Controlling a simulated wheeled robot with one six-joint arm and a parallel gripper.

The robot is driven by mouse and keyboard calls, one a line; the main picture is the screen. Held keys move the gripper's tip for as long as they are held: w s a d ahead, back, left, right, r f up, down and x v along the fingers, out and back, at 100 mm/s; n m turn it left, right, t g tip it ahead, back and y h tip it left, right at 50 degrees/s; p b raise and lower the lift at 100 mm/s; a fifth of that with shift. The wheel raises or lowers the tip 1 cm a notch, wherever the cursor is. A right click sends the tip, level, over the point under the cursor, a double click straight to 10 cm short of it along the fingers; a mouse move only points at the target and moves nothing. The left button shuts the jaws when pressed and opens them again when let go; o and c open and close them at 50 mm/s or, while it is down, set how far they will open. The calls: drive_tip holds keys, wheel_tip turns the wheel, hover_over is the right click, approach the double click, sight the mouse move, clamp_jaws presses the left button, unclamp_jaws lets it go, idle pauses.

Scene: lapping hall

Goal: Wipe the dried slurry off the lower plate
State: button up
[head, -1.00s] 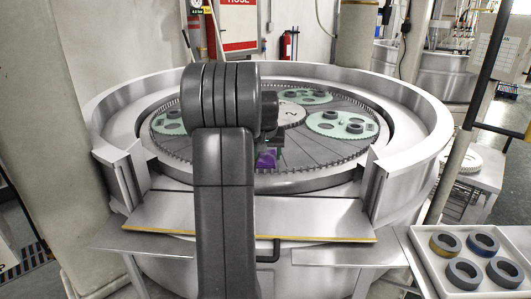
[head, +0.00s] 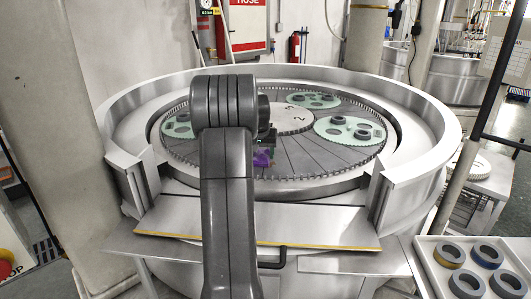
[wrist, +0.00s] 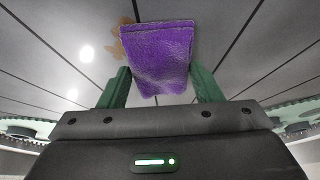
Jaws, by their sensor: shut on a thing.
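My gripper (wrist: 160,80) is shut on a purple cloth (wrist: 158,52), with a green finger on each side of it. In the head view the purple cloth (head: 262,159) is at the front part of the lower plate (head: 310,158), beside my arm. The plate is dark grey with radial grooves. In the wrist view a brown patch of dried slurry (wrist: 117,48) shows on the plate just left of the cloth, partly hidden behind it. I cannot tell whether the cloth touches the plate.
Green carriers (head: 350,130) with dark rings lie on the plate around a pale central hub (head: 285,119). A high metal wall (head: 420,120) surrounds the plate, open at the front. A white tray (head: 425,243) of rings stands at the lower right.

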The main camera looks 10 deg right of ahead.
drive_tip(key=shift+w+a+f, duration=0.1)
drive_tip(key=shift+f, duration=0.05)
wheel_tip(320, 180, up, 4)
drive_tip(key=p, duration=0.3)
drive_tip(key=shift+r, duration=1.05)
drive_tip(key=shift+r, duration=1.5)
drive_tip(key=shift+f, duration=0.15)
drive_tip(key=shift+f+b, duration=2.15)
drive_tip(key=shift+f, duration=1.15)
